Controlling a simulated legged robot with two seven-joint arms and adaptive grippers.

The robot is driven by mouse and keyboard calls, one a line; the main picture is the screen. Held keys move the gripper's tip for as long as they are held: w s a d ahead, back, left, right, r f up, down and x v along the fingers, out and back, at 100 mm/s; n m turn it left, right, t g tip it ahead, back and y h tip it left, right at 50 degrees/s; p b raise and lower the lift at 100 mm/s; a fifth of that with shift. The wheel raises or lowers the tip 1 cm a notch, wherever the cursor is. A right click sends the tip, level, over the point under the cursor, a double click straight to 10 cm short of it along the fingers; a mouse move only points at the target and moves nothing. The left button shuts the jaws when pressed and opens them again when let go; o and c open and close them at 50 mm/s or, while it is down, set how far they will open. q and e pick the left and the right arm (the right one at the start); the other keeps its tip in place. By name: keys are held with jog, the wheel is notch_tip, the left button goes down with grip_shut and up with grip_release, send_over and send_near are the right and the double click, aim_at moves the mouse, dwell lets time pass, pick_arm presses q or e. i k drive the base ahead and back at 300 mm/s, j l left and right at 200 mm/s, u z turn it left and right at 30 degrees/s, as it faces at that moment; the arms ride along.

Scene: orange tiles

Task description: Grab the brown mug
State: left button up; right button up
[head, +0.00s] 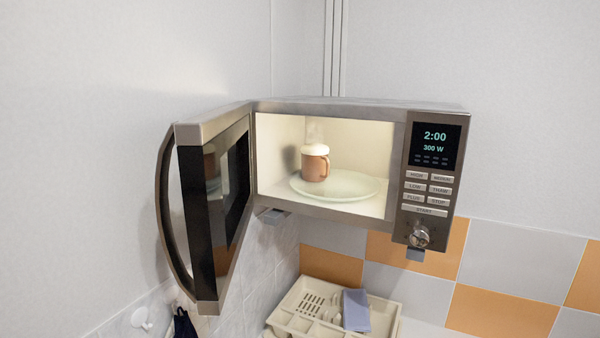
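A brown mug (315,166) with a whitish, frothy top stands upright inside the open microwave (355,106). It sits on the left part of the round glass plate (345,190). Its handle appears to be on the right side, and faint steam shows above it. The microwave door (209,210) is swung open to the left. Neither of my grippers is in the head view.
A cream dish rack (300,324) with a blue cloth or sponge (356,310) stands below the microwave. The microwave's panel (432,148) is at its right. The open door stands at the left of the opening; the space before the cavity looks clear. Dark cloth (184,323) hangs at lower left.

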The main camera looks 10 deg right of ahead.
aim_at(314, 168)
jog(key=k+l+u, duration=0.1)
jog(key=k+u, duration=0.2)
jog(key=u, duration=0.15)
jog(key=k+u, duration=0.4)
jog(key=i+j, duration=0.05)
jog(key=i, duration=0.05)
